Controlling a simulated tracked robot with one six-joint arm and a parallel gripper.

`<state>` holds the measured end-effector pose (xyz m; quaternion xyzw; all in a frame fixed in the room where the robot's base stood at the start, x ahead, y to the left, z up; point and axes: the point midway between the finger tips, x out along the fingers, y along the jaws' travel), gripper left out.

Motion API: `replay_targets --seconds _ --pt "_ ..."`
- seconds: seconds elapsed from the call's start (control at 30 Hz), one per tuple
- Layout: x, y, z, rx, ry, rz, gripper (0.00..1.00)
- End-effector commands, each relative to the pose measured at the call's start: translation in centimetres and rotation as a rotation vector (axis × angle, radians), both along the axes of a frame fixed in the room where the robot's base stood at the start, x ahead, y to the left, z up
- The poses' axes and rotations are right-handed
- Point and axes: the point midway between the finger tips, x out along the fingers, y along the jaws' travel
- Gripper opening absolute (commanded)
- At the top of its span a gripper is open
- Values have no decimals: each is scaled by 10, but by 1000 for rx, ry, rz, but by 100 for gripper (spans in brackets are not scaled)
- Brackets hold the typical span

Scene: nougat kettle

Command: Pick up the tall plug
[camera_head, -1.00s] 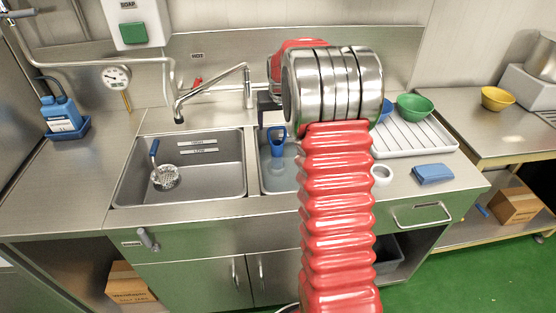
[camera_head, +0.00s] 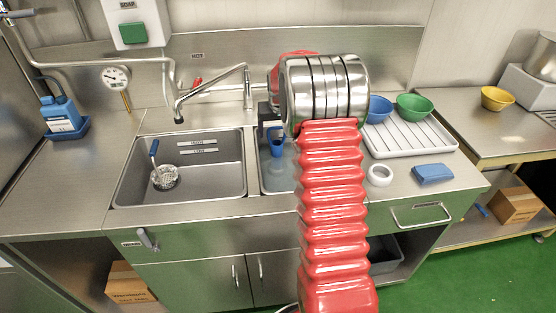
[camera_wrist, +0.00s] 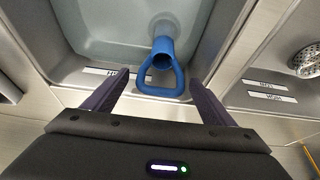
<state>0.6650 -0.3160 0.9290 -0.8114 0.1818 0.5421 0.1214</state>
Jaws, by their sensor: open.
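The tall plug is blue, with a tube-like body and a loop handle. In the head view the plug (camera_head: 277,141) stands in the right-hand sink basin, partly hidden by my arm. In the wrist view the plug (camera_wrist: 162,70) lies ahead of my gripper, its loop facing me. My gripper (camera_wrist: 152,85) is open and empty, with one dark finger on each side of the plug's handle in the picture. I cannot tell the remaining distance in depth. In the head view my gripper is mostly hidden behind my arm.
The right basin (camera_wrist: 100,25) holds water. The left basin (camera_head: 215,180) holds a strainer (camera_head: 164,176). The tap (camera_head: 246,85) rises behind the basins. A white ring (camera_head: 380,175), a blue sponge (camera_head: 433,174) and a drainer (camera_head: 415,140) with bowls stand to the right.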

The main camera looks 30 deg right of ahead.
Motion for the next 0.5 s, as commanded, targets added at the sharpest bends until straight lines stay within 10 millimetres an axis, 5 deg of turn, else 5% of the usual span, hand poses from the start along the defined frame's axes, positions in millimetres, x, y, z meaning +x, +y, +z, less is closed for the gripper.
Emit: replay_targets --seconds 0.23,0.5 --pt "0 0 0 0 0 0 78" --pt "0 1 0 0 0 1 60"
